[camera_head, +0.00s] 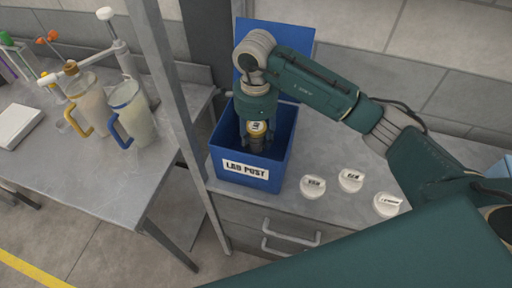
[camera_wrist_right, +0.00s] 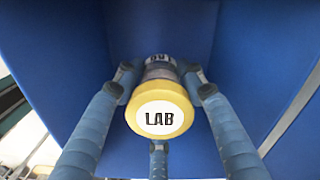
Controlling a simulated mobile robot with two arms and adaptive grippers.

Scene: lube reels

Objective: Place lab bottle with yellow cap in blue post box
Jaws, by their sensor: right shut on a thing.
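The blue post box (camera_head: 226,164), labelled "LAB POST", stands on the grey counter with its lid open at the back. My right gripper (camera_head: 257,130) reaches down into the box from above. It is shut on the lab bottle with yellow cap (camera_head: 258,127), which is inside the box opening. In the right wrist view the yellow cap (camera_wrist_right: 161,112) reads "LAB" and sits between the fingers, with blue box walls (camera_wrist_right: 60,50) around it. The lower part of the bottle is hidden, so I cannot tell whether it touches the floor of the box. My left gripper is not in view.
Several white round lids (camera_head: 313,186) lie on the counter right of the box. A grey post (camera_head: 170,80) stands left of it. Two jugs (camera_head: 131,115) and a white tap stand (camera_head: 118,45) are on the left table. A drawer handle (camera_head: 290,236) is below.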

